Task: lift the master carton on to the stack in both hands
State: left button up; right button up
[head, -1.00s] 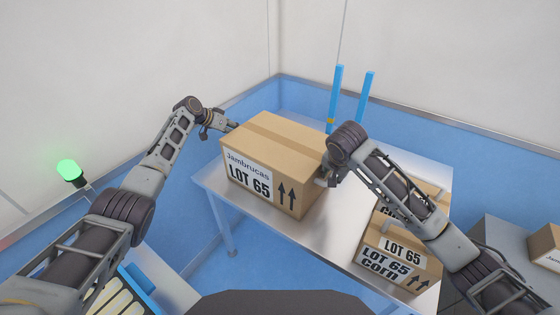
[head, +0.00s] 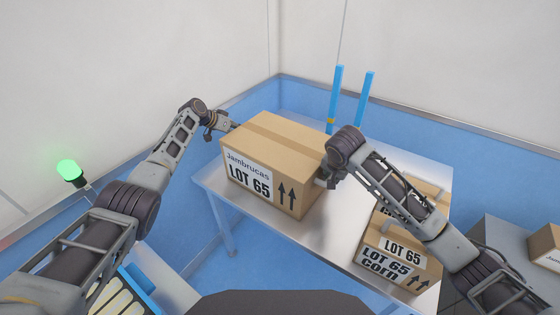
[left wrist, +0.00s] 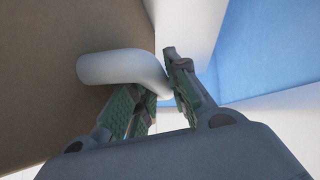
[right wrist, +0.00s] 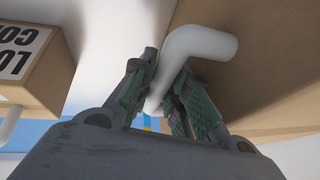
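The master carton (head: 262,165), a brown box labelled "Jambrucas LOT 65", sits at the left part of the metal table (head: 335,235). I see no clear gap under it. My left gripper (head: 234,125) is at its left side, partly hidden behind the box. In the left wrist view, its fingers (left wrist: 160,85) close around a white handle (left wrist: 115,68) on the carton. My right gripper (head: 322,180) is at the right side. In the right wrist view, its fingers (right wrist: 163,80) close around the other white handle (right wrist: 205,43). The stack, smaller "LOT 65 corn" cartons (head: 400,247), stands at the table's right.
My right forearm passes over the corn cartons and hides part of them. Two blue posts (head: 336,98) rise behind the table. Another carton (head: 545,250) sits at the far right on a grey surface. A green lamp (head: 70,170) glows at left. Bare table lies between carton and stack.

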pick_arm(q)
grip_shut()
pick_arm(e)
grip_shut()
pick_arm(q)
jog(key=shift+w+r, duration=0.15)
jog(key=shift+r, duration=0.2)
pick_arm(e)
jog(key=shift+w+r, duration=0.1)
jog(key=shift+r, duration=0.1)
pick_arm(q)
jog(key=shift+f, duration=0.1)
